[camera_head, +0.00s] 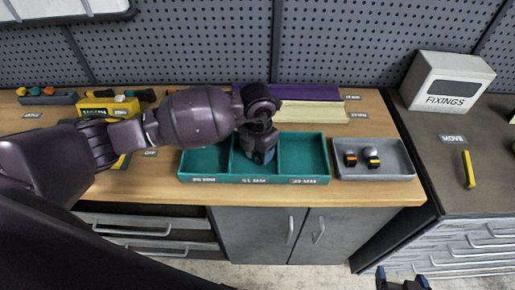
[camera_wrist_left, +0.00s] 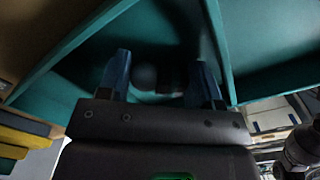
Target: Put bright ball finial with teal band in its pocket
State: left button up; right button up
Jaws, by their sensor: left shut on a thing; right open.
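My left gripper (camera_head: 262,152) reaches down into the middle compartment of the teal three-pocket tray (camera_head: 253,179). It is shut on a small, dim, greyish round thing (camera_wrist_left: 146,77), seen between the blue fingertips (camera_wrist_left: 160,80) in the left wrist view. Shadow hides its band, so I cannot tell its colour or whether it touches the tray floor. The left and right compartments look empty. My right gripper (camera_head: 402,283) is open at the bottom right edge of the head view, far from the tray.
A grey tray (camera_head: 374,174) to the right holds two finials, one with an orange band (camera_head: 350,159) and one with a yellow band (camera_head: 373,160). A FIXINGS box (camera_head: 447,82) and a yellow bar (camera_head: 468,169) are on the right counter. Purple and cream troughs (camera_head: 310,111) lie behind the teal tray.

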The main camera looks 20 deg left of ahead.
pick_arm(q)
jog(key=shift+f, duration=0.1)
jog(key=o, duration=0.8)
jog(key=shift+o, duration=0.2)
notch_tip(320, 180, up, 12)
jog(key=shift+b, duration=0.3)
dwell(0.4)
